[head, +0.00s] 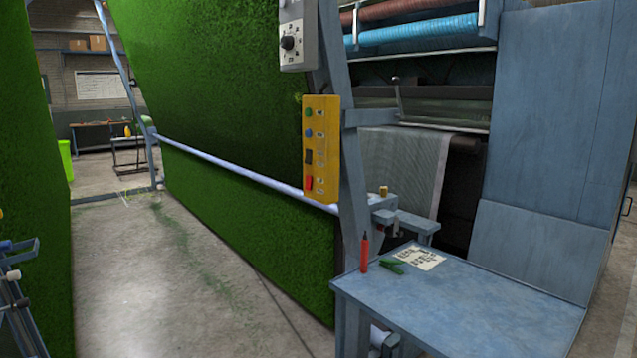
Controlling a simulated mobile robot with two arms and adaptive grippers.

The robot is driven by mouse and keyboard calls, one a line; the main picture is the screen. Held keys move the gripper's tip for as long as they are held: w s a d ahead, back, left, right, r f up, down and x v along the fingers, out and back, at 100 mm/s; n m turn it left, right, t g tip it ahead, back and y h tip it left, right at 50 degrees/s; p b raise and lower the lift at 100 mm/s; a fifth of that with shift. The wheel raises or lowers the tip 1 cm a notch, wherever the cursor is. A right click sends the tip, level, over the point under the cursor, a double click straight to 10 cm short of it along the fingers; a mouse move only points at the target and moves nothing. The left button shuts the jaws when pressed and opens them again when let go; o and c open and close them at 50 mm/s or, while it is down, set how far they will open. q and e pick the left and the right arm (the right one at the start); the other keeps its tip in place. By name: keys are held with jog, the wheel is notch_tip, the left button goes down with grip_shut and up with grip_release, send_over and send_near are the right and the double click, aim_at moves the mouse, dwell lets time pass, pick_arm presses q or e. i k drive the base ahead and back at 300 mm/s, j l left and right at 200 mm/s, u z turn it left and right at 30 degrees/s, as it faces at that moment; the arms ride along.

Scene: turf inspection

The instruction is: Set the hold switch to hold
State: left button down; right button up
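A yellow control panel (329,140) hangs on the blue-grey machine post. It carries a green button (309,113), a blue button (309,133), a black switch-like part (309,156) and a red part (309,183). Above it is a grey box (297,18) with a black rotary knob (288,42) and marks around it; the box's top is cut off by the picture edge. The labels are too small to read, so I cannot tell which control is the hold switch or how it is set. Neither gripper is in view.
A blue worktable (470,300) stands front right with a red marker-like object (364,253), a green tool (393,267) and a paper (420,257). A tall green turf sheet (200,90) with a rail (240,172) stands behind. Open concrete floor (150,290) lies left of centre.

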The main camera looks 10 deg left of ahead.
aim_at(309, 184)
jog(key=i+j+z, duration=0.15)
jog(key=i+j, duration=0.15)
jog(key=i+j+z, duration=0.35)
jog(key=i+j, duration=0.15)
jog(key=j, duration=0.25)
jog(key=i+j+z, duration=0.15)
jog(key=j, duration=0.25)
jog(key=i+j+z, duration=0.2)
jog(key=j, duration=0.25)
jog(key=i, duration=0.05)
